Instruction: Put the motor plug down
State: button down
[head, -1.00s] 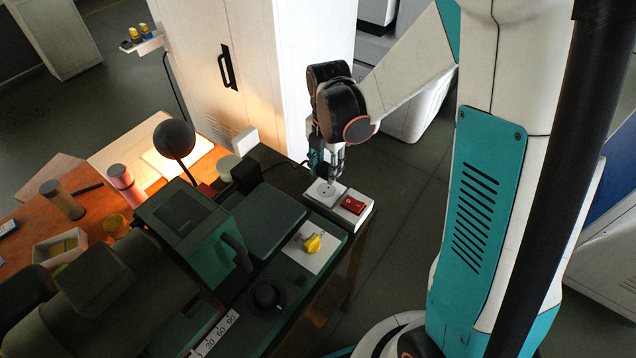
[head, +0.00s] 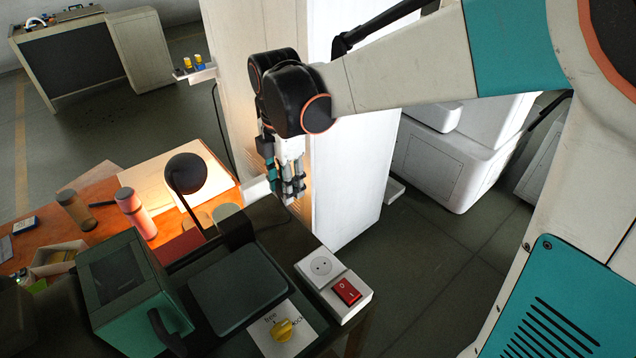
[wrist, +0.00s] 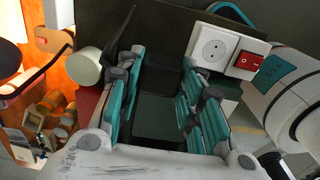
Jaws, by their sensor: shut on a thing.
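My gripper (head: 287,190) is raised above the back edge of the dark machine top, left of and behind the white socket box (head: 336,287). In the wrist view its teal-padded fingers (wrist: 160,105) stand on both sides of a dark block, the motor plug (wrist: 158,118), and are shut on it. The plug is dark against a dark background, so its outline is hard to make out. In the head view the fingers hide it. The round socket (head: 321,267) on the box is empty, and it also shows in the wrist view (wrist: 214,49).
A red switch (head: 347,291) sits beside the socket. A yellow knob (head: 283,330), a flat dark lid (head: 238,287) and a green box (head: 130,290) are nearby. A black lamp (head: 186,175) and a pale round pot (head: 228,215) stand left of my gripper. A white cabinet (head: 345,180) rises behind.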

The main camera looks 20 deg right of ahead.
jog(key=b, duration=0.4)
send_near(292, 244)
notch_tip(292, 244, down, 5)
jog(key=shift+f, duration=0.2)
jog(key=shift+f+b, duration=0.35)
jog(key=shift+f, duration=0.15)
jog(key=shift+f, duration=0.1)
jog(key=c, duration=1.1)
grip_release()
